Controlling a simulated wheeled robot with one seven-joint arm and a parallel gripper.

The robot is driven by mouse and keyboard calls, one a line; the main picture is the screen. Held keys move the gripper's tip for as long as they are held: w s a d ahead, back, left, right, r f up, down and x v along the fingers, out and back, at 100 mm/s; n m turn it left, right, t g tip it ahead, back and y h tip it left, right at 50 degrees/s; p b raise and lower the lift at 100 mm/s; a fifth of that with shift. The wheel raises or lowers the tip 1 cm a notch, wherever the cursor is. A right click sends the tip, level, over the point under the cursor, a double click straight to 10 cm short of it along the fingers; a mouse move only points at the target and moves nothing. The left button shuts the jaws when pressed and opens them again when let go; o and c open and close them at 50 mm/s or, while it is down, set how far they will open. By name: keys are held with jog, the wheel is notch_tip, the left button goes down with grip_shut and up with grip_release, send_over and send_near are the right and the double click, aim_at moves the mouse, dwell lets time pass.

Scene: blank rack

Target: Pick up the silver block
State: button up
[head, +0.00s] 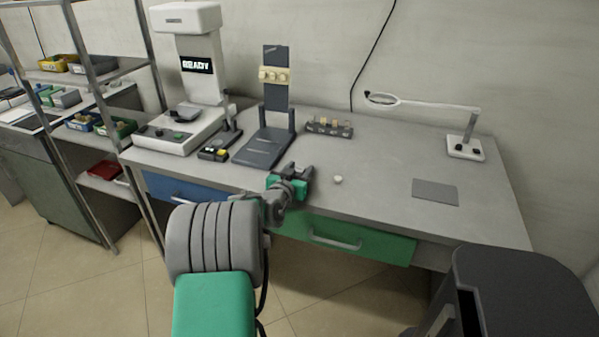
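My gripper (297,170) is over the front edge of the grey workbench (385,155), in front of the dark fixture. It is small and partly hidden by its own wrist, so I cannot tell whether its fingers are apart or hold something. No silver block can be made out for certain. A dark rack (343,132) stands near the back of the bench with several small pale and greyish pieces in it, too small to tell apart. The rack is behind my gripper and a little to the right, apart from it.
A small whitish round piece (338,180) lies right of my gripper. A dark upright fixture (264,147) and a white machine (190,70) stand to the left. A magnifier lamp (464,147) stands at right, near a flat grey plate (435,191). The bench's middle is mostly clear.

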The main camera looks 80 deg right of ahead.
grip_shut()
jog(key=shift+r, duration=0.1)
dwell(0.5)
